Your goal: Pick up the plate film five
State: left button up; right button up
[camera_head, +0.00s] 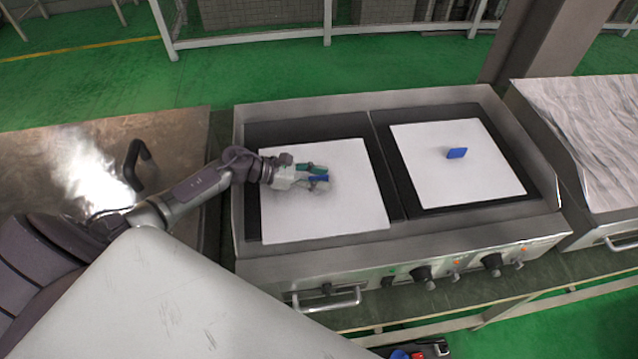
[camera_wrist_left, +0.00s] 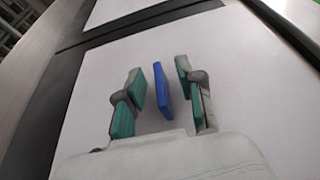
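A small blue block-like piece (camera_wrist_left: 162,90) stands on the left white plate film (camera_head: 350,215), between the fingers of my left gripper (camera_wrist_left: 163,88). The fingers have green pads, and gaps show on both sides of the blue piece, so the gripper is open around it. In the head view my left gripper (camera_head: 318,174) is low over the left white sheet, with the blue piece (camera_head: 320,178) partly hidden by the fingers. A second blue piece (camera_head: 457,153) stands on the right white sheet (camera_head: 470,185). No label marks which film is five. My right gripper is not in view.
Both sheets lie on dark plates of a metal heating unit (camera_head: 420,258) with raised edges and front knobs. A metal table with a black handle (camera_head: 135,160) is at left. A wrapped surface (camera_head: 590,130) is at right.

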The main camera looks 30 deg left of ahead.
pick_arm(q)
grip_shut()
jog(key=shift+r, duration=0.15)
dwell(0.4)
